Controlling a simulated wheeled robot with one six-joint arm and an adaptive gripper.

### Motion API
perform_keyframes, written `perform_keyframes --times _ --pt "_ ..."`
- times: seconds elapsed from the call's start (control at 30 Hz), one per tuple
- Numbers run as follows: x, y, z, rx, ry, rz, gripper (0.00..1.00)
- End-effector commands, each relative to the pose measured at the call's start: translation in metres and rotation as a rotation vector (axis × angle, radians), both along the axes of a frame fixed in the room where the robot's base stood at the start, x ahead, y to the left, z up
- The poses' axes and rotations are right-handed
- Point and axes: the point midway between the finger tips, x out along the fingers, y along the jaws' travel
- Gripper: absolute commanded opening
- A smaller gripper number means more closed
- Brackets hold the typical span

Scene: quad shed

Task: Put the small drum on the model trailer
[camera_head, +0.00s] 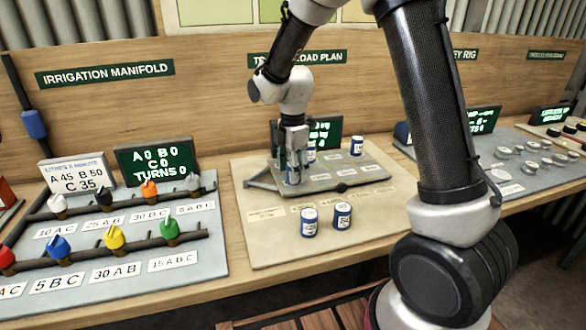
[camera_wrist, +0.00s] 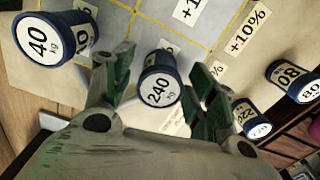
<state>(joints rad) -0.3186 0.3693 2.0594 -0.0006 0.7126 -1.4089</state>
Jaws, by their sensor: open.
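My gripper (camera_head: 292,160) is open and points down at the left end of the model trailer (camera_head: 372,176), a grey flat deck with pale labels. A 40 kg drum (camera_wrist: 45,38) is upper left in the wrist view.
Two drums (camera_head: 309,222) (camera_head: 342,216) stand on the tan board (camera_head: 285,250) in front of the trailer. A dark screen (camera_head: 325,132) is behind it. The irrigation manifold (camera_head: 120,240) with coloured taps lies left; a grey panel of discs (camera_head: 515,165) lies right.

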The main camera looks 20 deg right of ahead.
Motion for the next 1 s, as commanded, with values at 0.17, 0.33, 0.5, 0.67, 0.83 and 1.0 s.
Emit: perform_keyframes --times 0.17,0.33,0.5,0.67,0.83,1.0 --pt "0.001 0.0 0.006 0.0 -0.002 0.0 0.57" --pt "0.001 0.0 0.035 0.002 -0.006 0.0 0.57" --pt "0.001 0.0 0.075 0.002 -0.006 0.0 0.57" --pt "0.001 0.0 0.105 0.002 -0.004 0.0 0.57" --pt "0.0 0.0 0.121 0.0 -0.001 0.0 0.57" --pt "-0.002 -0.002 0.125 0.002 -0.004 -0.013 0.57"
